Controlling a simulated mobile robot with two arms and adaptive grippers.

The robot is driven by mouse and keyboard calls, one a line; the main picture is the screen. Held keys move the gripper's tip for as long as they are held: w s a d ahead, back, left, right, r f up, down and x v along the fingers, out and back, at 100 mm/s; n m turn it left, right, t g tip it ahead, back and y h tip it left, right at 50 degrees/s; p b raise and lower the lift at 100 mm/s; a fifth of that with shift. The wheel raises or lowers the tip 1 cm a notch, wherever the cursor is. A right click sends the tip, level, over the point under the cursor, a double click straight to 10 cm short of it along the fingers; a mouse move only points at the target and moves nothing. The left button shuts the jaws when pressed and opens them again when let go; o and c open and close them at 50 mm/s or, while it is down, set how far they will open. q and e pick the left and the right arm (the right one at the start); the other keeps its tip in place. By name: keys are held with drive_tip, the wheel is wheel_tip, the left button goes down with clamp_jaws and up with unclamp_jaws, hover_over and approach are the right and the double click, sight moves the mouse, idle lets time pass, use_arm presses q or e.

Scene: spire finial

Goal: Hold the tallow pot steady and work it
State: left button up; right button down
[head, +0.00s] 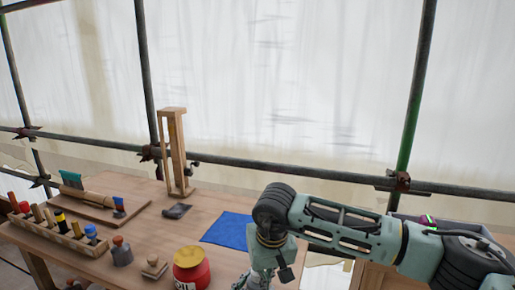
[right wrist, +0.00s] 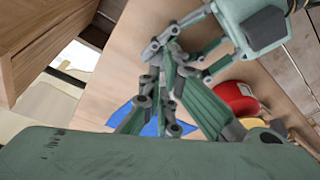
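The tallow pot appears to be the red pot with a yellow top (head: 191,270), low in the head view; its label is cut by the frame edge. The red pot also shows at right in the right wrist view (right wrist: 237,95). My left gripper (right wrist: 185,55) reaches in there from the upper right, fingers apart, apparently empty.
Scaffold poles (head: 310,172) cross behind.

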drive_tip(key=shift+s+d+f, duration=0.2)
drive_tip(key=shift+d+f, duration=0.15)
wheel_tip(320, 180, up, 6)
drive_tip(key=shift+r, duration=0.25)
drive_tip(key=shift+s+a, duration=0.1)
drive_tip(key=shift+a, duration=0.05)
drive_tip(key=shift+a+f, duration=0.5)
drive_tip(key=shift+f, duration=0.5)
drive_tip(key=shift+a+f, duration=0.5)
drive_tip(key=shift+f, duration=0.55)
drive_tip(key=shift+a+f, duration=0.5)
drive_tip(key=shift+f, duration=0.5)
